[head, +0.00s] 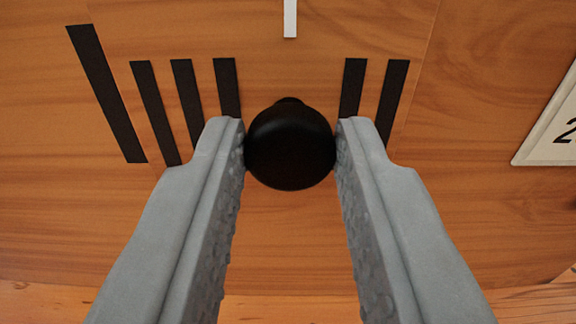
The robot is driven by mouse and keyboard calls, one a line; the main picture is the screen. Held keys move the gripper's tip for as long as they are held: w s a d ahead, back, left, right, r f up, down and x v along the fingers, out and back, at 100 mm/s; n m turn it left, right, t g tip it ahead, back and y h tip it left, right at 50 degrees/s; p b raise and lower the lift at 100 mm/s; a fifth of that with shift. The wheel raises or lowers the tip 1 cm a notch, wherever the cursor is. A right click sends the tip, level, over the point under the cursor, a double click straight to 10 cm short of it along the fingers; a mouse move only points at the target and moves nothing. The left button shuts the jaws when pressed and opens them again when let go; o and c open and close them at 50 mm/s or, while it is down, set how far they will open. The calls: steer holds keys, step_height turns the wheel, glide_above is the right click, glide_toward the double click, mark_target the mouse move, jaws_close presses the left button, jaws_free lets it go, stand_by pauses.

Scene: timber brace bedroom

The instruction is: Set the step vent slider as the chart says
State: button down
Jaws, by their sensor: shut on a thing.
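The slider's round black knob (290,148) is in the middle of the head view, on a wooden panel. My gripper (290,145) is shut on the knob, with one grey finger touching it on each side. Several dark vertical slots (182,100) show to the left of the knob, and two dark slots (352,88) show to its right. One longer dark strip (106,92) stands at the far left. A short white mark (290,18) is above the knob at the top edge. The fingers hide part of the panel below.
A white card (558,130) with a dark numeral, cut off by the frame, is at the right edge. I cannot tell whether it is the chart. The wooden panel (490,90) is bare between the slots and the card.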

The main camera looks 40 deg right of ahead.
steer(key=c, duration=1.2)
jaws_free()
steer(key=shift+o, duration=0.2)
steer(key=shift+s, duration=0.1)
steer(key=v, duration=1.7)
steer(key=shift+s+a, duration=0.1)
steer(key=shift+r, duration=0.15)
